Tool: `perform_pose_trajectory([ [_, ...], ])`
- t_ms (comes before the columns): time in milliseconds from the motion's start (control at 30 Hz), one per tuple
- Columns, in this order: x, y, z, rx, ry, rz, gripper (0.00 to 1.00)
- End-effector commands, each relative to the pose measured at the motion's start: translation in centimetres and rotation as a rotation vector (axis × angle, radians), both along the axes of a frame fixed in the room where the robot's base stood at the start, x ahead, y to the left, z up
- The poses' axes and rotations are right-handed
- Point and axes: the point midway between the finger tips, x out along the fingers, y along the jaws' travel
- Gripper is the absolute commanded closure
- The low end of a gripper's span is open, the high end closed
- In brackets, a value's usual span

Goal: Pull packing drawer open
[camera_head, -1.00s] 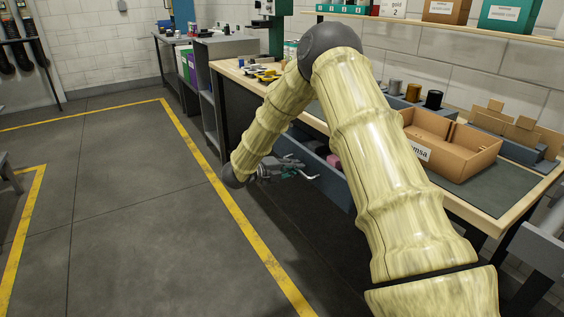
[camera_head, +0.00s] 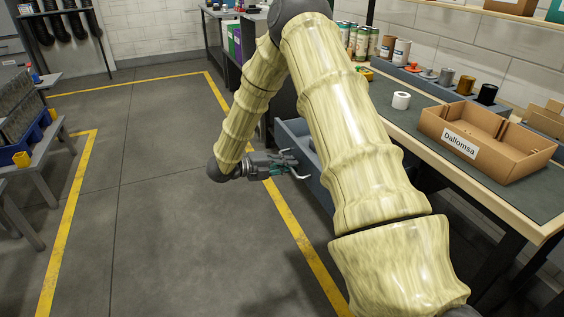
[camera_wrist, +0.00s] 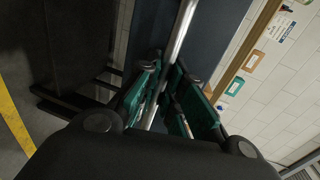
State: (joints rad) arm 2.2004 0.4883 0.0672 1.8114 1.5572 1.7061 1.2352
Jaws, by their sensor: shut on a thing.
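The packing drawer (camera_head: 291,131) is a blue-grey drawer under the workbench, standing open in the head view, partly hidden behind my arm. Its front (camera_wrist: 212,40) fills the upper middle of the wrist view. A shiny metal bar handle (camera_wrist: 178,42) runs along that front. My gripper (camera_head: 287,166) is at the drawer's outer side, over the floor. In the wrist view my gripper (camera_wrist: 165,100) has its green-padded fingers closed around the bar handle. The drawer's inside is mostly hidden.
The workbench (camera_head: 428,118) holds a cardboard box (camera_head: 500,165) labelled Dallomsa, a white roll (camera_head: 401,100) and several cans at the back. Yellow floor lines (camera_head: 222,103) run beside the bench. Open floor lies to the left of my gripper. A grey table (camera_head: 42,165) stands at the far left.

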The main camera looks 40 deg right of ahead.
Motion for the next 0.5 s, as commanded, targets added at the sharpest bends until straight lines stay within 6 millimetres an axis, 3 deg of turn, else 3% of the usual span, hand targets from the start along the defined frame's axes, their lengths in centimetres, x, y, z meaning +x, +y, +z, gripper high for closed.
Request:
perform_pose_trajectory([
  [367,-0.17,0.03,-0.13,0.002,0.002,-0.004,1.00],
  [400,-0.17,0.04,-0.14,0.002,0.002,-0.004,0.87],
  [500,-0.12,0.06,-0.12,0.001,0.003,-0.004,0.69],
])
